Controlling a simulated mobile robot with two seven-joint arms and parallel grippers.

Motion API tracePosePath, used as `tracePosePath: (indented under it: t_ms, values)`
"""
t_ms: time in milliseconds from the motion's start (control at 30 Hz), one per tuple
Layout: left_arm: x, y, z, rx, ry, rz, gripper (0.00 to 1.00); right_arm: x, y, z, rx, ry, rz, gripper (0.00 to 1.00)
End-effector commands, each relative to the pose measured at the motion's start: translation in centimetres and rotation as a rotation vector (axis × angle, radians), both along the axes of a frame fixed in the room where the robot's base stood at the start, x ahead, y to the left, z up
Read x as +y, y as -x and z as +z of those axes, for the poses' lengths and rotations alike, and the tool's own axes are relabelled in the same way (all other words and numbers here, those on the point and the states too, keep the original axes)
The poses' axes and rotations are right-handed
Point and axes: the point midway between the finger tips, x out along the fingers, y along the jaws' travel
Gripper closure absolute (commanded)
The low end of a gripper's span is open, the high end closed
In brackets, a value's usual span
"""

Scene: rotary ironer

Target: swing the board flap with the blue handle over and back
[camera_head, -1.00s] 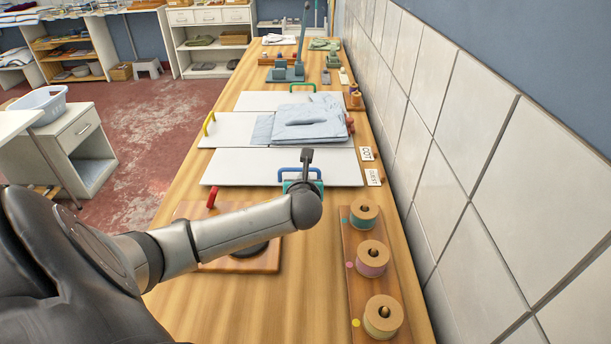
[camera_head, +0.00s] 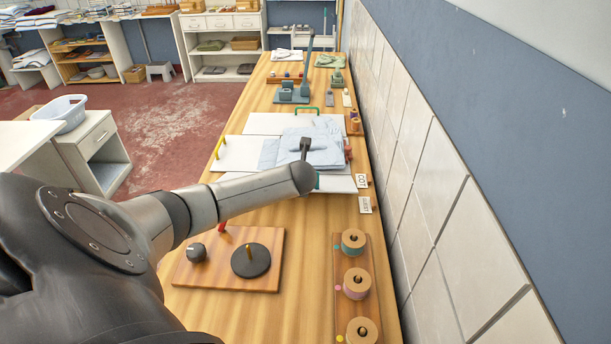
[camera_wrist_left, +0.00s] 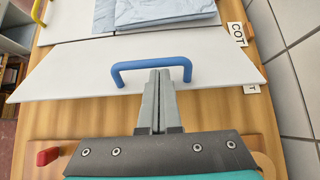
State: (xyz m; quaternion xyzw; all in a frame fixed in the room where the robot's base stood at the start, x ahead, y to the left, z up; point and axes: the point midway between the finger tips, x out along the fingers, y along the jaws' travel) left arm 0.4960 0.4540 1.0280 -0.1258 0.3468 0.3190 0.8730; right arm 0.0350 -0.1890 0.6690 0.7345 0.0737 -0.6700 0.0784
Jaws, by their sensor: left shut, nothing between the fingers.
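The blue handle (camera_wrist_left: 152,64) is an arch on the near white board flap (camera_wrist_left: 80,70) in the left wrist view. The flap lies flat on the wooden bench, and part of it also shows past my arm in the head view (camera_head: 338,184). My left gripper (camera_wrist_left: 160,72) is shut and empty, its fingertips close to the bar of the handle, between its two ends. I cannot tell whether they touch it. In the head view my left arm hides the handle and the fingers. My right gripper is not in view.
Folded light-blue cloth (camera_head: 310,150) lies on the boards behind. A yellow handle (camera_head: 219,147) and a green handle (camera_head: 306,111) stand on other flaps. A wooden board with a black disc (camera_head: 251,260) and several thread spools (camera_head: 353,241) are nearer. A tiled wall (camera_head: 400,170) borders the right.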

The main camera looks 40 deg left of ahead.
Motion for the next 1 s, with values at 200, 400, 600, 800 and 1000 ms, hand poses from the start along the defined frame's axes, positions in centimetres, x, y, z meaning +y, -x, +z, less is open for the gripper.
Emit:
tracePosePath:
  t_ms: [200,400,600,800,1000]
  values:
    - [1.3,-1.3,2.5,-0.004,-0.001,0.002,1.0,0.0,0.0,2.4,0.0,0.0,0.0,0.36]
    - [3.0,-3.3,4.8,-0.008,-0.002,0.003,1.0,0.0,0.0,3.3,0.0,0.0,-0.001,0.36]
    - [4.7,-5.4,6.4,-0.005,0.0,0.002,1.0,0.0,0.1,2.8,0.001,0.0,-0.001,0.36]
    - [4.9,-5.5,6.5,-0.002,0.0,0.0,1.0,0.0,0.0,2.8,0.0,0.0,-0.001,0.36]
    - [4.9,-5.5,6.5,-0.002,0.0,0.0,1.0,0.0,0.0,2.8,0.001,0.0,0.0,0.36]
